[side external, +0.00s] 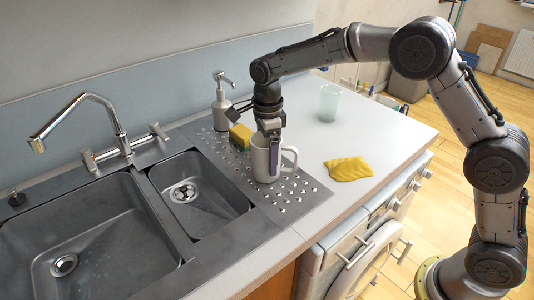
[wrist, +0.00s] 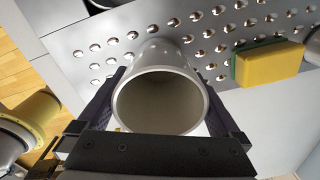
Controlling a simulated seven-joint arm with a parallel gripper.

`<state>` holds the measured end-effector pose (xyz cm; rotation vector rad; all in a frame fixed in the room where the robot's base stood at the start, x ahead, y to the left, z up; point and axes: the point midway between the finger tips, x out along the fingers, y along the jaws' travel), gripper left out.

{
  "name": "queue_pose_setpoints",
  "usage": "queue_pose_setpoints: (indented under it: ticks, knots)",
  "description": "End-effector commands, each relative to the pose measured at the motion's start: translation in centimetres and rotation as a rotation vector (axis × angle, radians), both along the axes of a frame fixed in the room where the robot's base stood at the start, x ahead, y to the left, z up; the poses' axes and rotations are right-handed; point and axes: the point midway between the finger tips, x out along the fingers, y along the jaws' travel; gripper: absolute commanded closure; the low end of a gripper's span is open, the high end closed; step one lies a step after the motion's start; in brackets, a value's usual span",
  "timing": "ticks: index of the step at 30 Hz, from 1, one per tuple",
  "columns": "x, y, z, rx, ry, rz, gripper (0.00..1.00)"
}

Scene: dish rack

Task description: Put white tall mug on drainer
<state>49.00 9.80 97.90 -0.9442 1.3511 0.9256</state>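The white tall mug (side external: 260,162) is upright at the perforated drainer (side external: 232,163), its handle to the right in the side view. Its base appears at the drainer surface, but I cannot tell whether it bears its weight there. My gripper (side external: 272,155) points down over the mug, with one finger along its near side. In the wrist view the mug's open rim (wrist: 160,72) faces the camera, and the mug is empty. The fingers of my gripper (wrist: 165,90) flank opposite sides of the mug and appear closed on it.
A yellow-green sponge (side external: 240,136) and a soap dispenser (side external: 221,108) stand close behind the mug. A yellow cloth (side external: 348,169) and a glass (side external: 329,102) are on the counter to the right. The sink basins (side external: 100,245) lie left.

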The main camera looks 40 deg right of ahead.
Motion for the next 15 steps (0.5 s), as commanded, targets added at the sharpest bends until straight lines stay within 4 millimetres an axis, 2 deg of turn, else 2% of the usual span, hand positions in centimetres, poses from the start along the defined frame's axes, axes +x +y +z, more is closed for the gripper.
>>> queue_pose_setpoints:
  ticks: [4, 8, 15]
  knots:
    - [0.0, 0.0, 0.1, 0.0, 0.002, 0.0, 0.0]
    - [0.0, 0.0, 1.3, 0.001, -0.001, 0.0, 0.0]
    - [0.0, 0.1, 6.2, 0.0, -0.004, 0.0, 0.0]
